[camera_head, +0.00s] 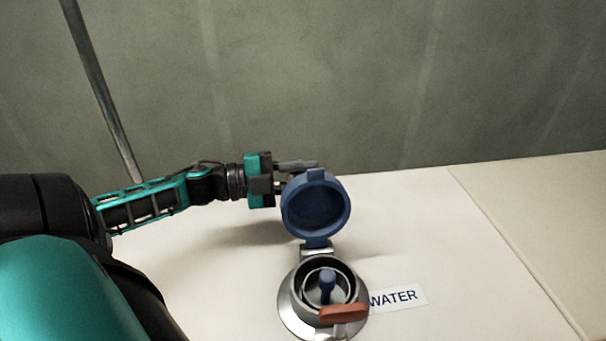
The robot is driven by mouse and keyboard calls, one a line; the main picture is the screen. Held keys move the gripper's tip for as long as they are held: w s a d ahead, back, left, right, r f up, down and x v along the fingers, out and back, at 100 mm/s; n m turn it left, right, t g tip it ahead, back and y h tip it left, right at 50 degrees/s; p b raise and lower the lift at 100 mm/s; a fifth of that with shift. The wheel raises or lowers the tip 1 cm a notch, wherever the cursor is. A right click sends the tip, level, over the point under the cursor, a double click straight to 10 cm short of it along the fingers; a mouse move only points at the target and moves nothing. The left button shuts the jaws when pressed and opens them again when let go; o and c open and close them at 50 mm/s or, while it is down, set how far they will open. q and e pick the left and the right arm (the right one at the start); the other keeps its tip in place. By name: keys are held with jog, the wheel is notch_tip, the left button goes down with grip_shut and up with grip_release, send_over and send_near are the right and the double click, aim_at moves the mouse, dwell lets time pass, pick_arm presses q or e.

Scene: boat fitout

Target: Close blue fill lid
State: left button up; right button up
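The blue fill lid (316,211) stands open, upright on its hinge at the back of the round metal fill fitting (291,309). Its hollow inner side faces me. The fitting's mouth is uncovered, with a small blue knob (327,280) inside it. My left gripper (300,168) reaches in from the left, its fingers at the upper left edge of the lid, partly behind it. I cannot tell whether the fingers touch the lid or how far apart they are. My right gripper is not in view.
An orange-red handle (343,314) lies across the fitting's front rim. A white WATER label (397,298) is to its right. The pale deck (470,270) is otherwise clear. A grey wall (400,80) rises behind, with a metal pole (103,95) at left.

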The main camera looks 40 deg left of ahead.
pick_arm(q)
jog(key=shift+r, duration=0.1)
grip_shut()
jog(key=shift+a+r, duration=0.1)
jog(key=shift+r, duration=0.05)
